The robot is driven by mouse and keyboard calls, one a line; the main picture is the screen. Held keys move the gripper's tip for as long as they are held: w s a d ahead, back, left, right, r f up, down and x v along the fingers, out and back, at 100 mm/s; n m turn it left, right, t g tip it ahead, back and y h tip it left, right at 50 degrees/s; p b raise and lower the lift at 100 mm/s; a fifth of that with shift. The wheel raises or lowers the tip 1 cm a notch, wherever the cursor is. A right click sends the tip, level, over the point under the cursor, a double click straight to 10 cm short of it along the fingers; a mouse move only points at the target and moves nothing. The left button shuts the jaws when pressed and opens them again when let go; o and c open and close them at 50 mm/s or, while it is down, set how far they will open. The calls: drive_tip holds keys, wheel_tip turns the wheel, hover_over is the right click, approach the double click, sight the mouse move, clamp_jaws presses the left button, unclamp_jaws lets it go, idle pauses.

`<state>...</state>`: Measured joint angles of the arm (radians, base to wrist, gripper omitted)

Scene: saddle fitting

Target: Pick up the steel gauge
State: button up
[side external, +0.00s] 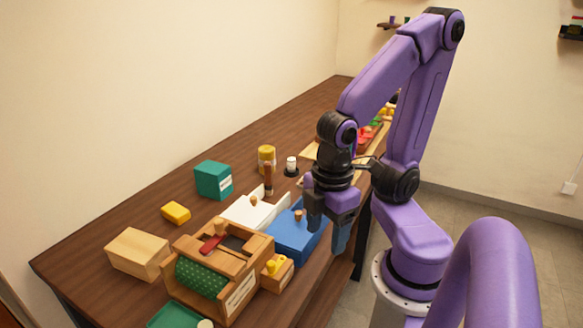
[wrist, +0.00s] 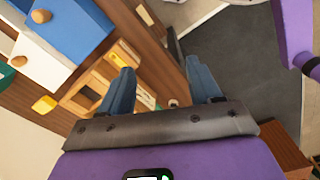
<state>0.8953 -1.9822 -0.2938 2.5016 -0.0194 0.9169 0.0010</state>
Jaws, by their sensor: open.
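I cannot make out a steel gauge for certain in either view. My gripper (side external: 328,228) is open and empty, pointing down beside the blue box (side external: 290,243) near the table's right edge. In the wrist view the two blue fingers of my gripper (wrist: 160,78) stand wide apart, with the table edge and floor between and beyond them. The wooden rack (side external: 178,250) holds a green dotted roll (side external: 201,279) and a red piece (side external: 211,244); its inside is partly hidden.
A white box (side external: 240,211) with a wooden knob stands beside the blue one. A small wooden box (side external: 285,275) with yellow pieces adjoins the rack. A teal box (side external: 213,180), yellow block (side external: 175,213) and wooden block (side external: 137,252) stand left. The table's far left is clear.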

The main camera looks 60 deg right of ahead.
drive_tip(key=w+d+f+n+t+h, duration=0.1)
drive_tip(key=w+d+f+n+h, duration=0.1)
drive_tip(key=w+d+h, duration=0.65)
drive_tip(key=w+d+f+n+t+h, duration=0.1)
drive_tip(key=w+d+n+t+h, duration=0.15)
drive_tip(key=w+d, duration=0.95)
drive_tip(key=n+t+h, duration=0.1)
drive_tip(key=n+t, duration=0.1)
drive_tip(key=n, duration=0.4)
approach(291, 162)
drive_tip(key=s+f+v, duration=0.1)
drive_tip(key=v, duration=0.3)
drive_tip(key=shift+w+d+f, duration=0.1)
drive_tip(key=shift+w+d, duration=0.25)
drive_tip(key=shift+d, duration=0.05)
drive_tip(key=x, duration=1.6)
drive_tip(key=shift+w+d, duration=0.25)
drive_tip(key=shift+w, duration=0.2)
drive_tip(key=shift+t, duration=0.25)
clamp_jaws()
